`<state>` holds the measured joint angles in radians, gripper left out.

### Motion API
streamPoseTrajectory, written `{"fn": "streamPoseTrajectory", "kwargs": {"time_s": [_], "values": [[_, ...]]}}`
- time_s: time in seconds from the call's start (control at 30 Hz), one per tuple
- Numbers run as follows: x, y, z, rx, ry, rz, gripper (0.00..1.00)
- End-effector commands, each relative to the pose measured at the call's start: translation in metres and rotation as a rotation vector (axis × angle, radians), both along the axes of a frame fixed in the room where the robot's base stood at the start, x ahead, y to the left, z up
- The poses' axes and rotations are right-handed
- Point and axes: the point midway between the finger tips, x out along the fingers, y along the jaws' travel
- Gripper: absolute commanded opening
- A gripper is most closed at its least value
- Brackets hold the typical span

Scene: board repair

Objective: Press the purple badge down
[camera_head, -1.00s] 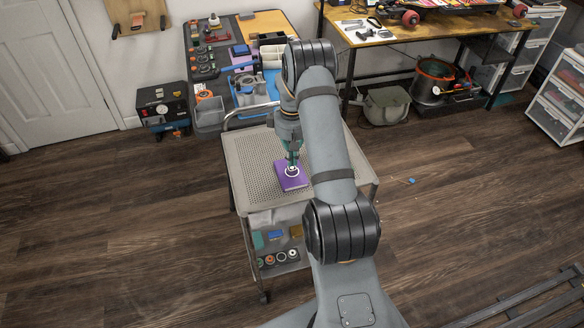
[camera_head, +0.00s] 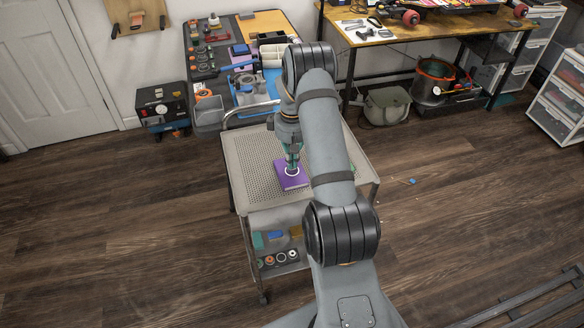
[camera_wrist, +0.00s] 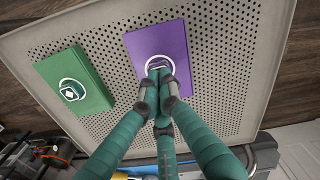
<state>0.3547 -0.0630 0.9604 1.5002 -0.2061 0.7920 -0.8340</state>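The purple badge (camera_head: 293,183) is a flat block with a white ring, lying on the perforated top of the grey cart. In the wrist view, the purple badge (camera_wrist: 165,40) fills the upper middle. My gripper (camera_head: 292,167) is directly above it, pointing down at the white ring. In the wrist view, the green fingers of my gripper (camera_wrist: 158,80) are drawn together over the ring and hide part of it. They hold nothing that I can see. I cannot tell whether the fingertips touch the badge.
A green block (camera_wrist: 75,85) with a white ring lies beside the purple badge on the cart top (camera_head: 255,190). My arm hides the cart's right part in the head view. A cluttered workbench (camera_head: 217,75) stands behind the cart.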

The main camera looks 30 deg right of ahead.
Motion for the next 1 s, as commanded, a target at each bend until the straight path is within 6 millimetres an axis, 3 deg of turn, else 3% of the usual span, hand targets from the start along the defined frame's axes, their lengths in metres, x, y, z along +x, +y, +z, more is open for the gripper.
{"fn": "streamPoseTrajectory", "kwargs": {"time_s": [1.0], "values": [[-0.0003,0.0001,-0.008,0.001,0.001,0.0,0.0]]}}
